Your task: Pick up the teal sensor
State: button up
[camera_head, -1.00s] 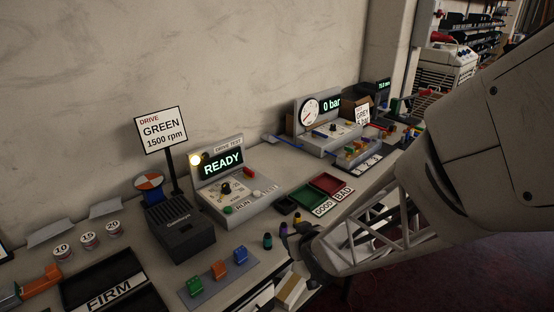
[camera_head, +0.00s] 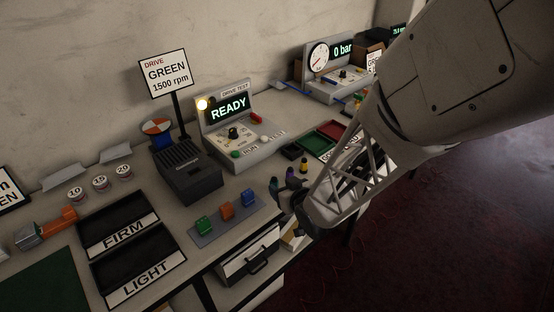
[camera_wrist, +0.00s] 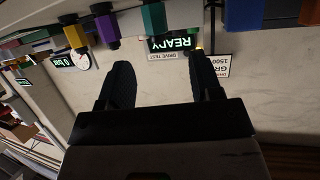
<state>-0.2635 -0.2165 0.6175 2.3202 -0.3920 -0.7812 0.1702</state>
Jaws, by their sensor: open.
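The teal sensor (camera_head: 273,184) is a small upright piece with a dark tip, at the front edge of the bench, left of a purple sensor (camera_head: 289,173) and a yellow one (camera_head: 303,165). In the wrist view, which is upside down, the teal sensor (camera_wrist: 153,18) is at the top, between a purple sensor (camera_wrist: 107,28) and a blue block (camera_wrist: 246,12). My gripper (camera_head: 284,198) is just in front of the teal sensor, at the bench edge. The wrist view shows my gripper (camera_wrist: 161,68) with its two dark fingers apart and nothing between them; the teal sensor lies beyond the fingertips.
A grey strip (camera_head: 226,229) with green, orange and blue blocks is left of my gripper. The drive test box (camera_head: 232,130) and a dark printer-like unit (camera_head: 188,172) stand behind.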

aim_at(275, 179)
jog(key=shift+x, duration=1)
jog(key=shift+w, duration=0.1)
jog(key=shift+x, duration=2.45)
jog(key=shift+w, duration=0.1)
jog(key=c, duration=1)
jog(key=shift+r, duration=0.1)
